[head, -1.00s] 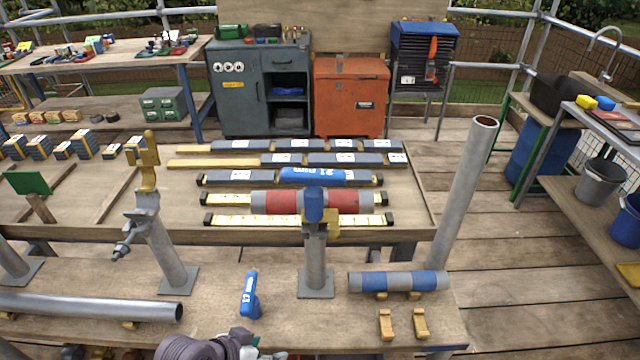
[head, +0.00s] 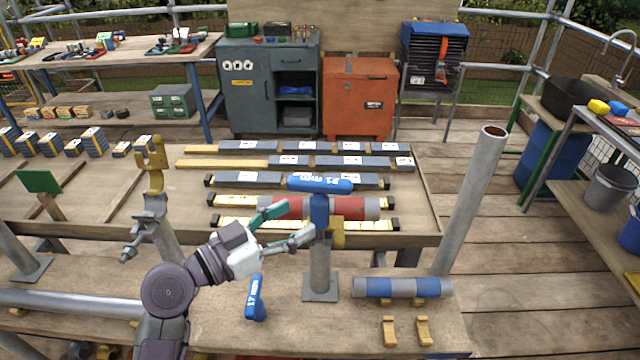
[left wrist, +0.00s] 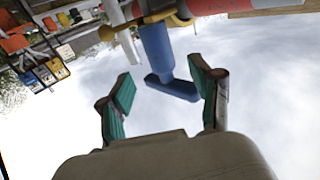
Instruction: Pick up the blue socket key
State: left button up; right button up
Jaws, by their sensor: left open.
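A blue socket key marked 21 mm (head: 320,183) stands upright at the top of a short grey post (head: 320,268), beside a yellow clamp (head: 337,233). Its shaft points down and its handle lies across the top. My left gripper (head: 290,222), with green pads, is open and empty just left of the shaft. In the left wrist view the key (left wrist: 158,50) appears ahead and between the open fingers (left wrist: 163,92), with gaps on both sides. A second blue key, marked 17 mm (head: 254,295), is on the front bench. My right gripper is not in view.
A red and grey pipe (head: 362,208) lies behind the key. A blue and grey pipe (head: 402,287) rests on the bench to the right, near two yellow brackets (head: 423,331). A tall grey pipe (head: 472,200) leans at the right. Another hooked yellow clamp (head: 153,165) stands left.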

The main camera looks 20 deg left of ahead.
aim_at(312, 207)
pick_arm(q)
jog(key=shift+w+d, duration=0.45)
jog(key=shift+w, duration=0.1)
jog(key=shift+w+d+r+p, duration=0.15)
jog(key=shift+w+r+p, duration=0.15)
jog(key=shift+p, duration=0.2)
jog(key=p+x, duration=0.2)
jog(key=x, duration=0.1)
jog(key=shift+w+d+r, duration=0.1)
jog(key=shift+w, duration=0.25)
jog(key=shift+w+d, duration=0.3)
jog(key=shift+w, duration=0.05)
jog(key=shift+s+a+f, duration=0.1)
jog(key=shift+f, duration=0.1)
jog(key=shift+c, duration=1)
grip_shut()
